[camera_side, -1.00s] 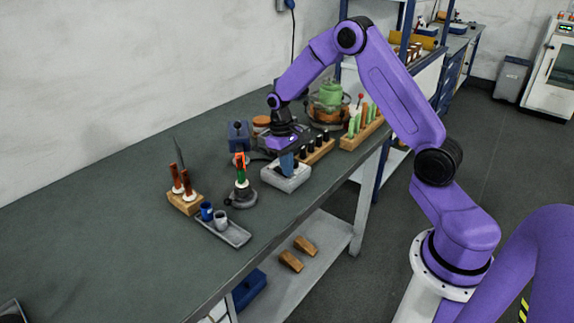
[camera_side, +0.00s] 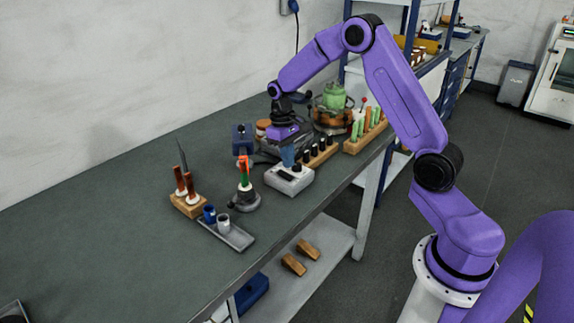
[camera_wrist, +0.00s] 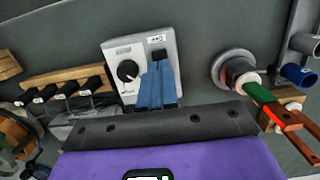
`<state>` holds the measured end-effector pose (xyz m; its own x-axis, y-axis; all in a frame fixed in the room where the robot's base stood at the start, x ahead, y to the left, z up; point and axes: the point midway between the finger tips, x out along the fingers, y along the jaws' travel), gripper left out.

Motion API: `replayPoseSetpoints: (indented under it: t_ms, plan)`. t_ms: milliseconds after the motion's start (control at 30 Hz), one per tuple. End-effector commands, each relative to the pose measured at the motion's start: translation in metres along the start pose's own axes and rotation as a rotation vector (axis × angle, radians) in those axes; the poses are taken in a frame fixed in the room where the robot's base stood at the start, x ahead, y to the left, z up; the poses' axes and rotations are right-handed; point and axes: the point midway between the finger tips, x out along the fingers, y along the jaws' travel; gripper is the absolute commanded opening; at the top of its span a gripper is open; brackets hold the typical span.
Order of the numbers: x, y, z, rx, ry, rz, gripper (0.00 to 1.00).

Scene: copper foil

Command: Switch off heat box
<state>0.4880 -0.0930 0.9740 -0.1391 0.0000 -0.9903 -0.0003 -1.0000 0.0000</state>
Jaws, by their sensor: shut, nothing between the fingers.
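The heat box (camera_side: 289,181) is a light grey box on the bench, near its front edge. In the wrist view its panel (camera_wrist: 116,52) shows a black round dial on the left and a small black switch (camera_wrist: 158,54) at the upper right, under a small label. My gripper (camera_side: 289,163) has blue fingers pressed together with nothing between them. The fingertips (camera_wrist: 159,66) are over the panel, right by the switch; I cannot tell whether they touch it. The fingers hide the lower right of the panel. The switch position is too small to read.
A wooden rack with black-capped vials (camera_side: 320,154) stands right behind the box. A round-based stand with an orange and green tool (camera_side: 245,194) is to its left. A grey tray with cups (camera_side: 236,238) lies front left. The left part of the bench is clear.

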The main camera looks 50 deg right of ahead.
Motion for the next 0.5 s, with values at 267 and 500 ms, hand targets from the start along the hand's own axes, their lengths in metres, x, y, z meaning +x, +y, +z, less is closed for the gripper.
replayPoseSetpoints:
  t_ms: [267, 500]
  plan:
    - [-0.058, 0.000, 0.016, 0.000, 0.005, 0.000, 0.00]
    - [-0.094, 0.000, 0.026, -0.001, 0.003, 0.000, 0.00]
